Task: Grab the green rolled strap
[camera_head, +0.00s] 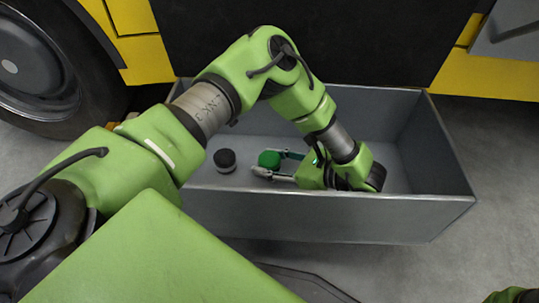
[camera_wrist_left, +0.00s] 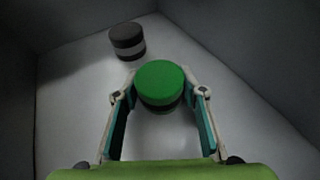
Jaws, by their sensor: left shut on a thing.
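The green rolled strap (camera_head: 269,159) is a short round roll with a bright green top, inside the grey bin. My left gripper (camera_head: 270,163) reaches down into the bin and is shut on it, one finger on each side. In the left wrist view the green rolled strap (camera_wrist_left: 160,84) sits between the fingertips of my left gripper (camera_wrist_left: 160,100), with a darker band below its green top. Whether it still touches the bin floor I cannot tell. My right gripper does not show.
A black and grey roll (camera_head: 225,160) stands on the bin floor left of the strap; it also shows in the left wrist view (camera_wrist_left: 127,41). The grey bin (camera_head: 340,218) has raised walls around my gripper. A yellow and black vehicle with a wheel (camera_head: 40,70) stands behind.

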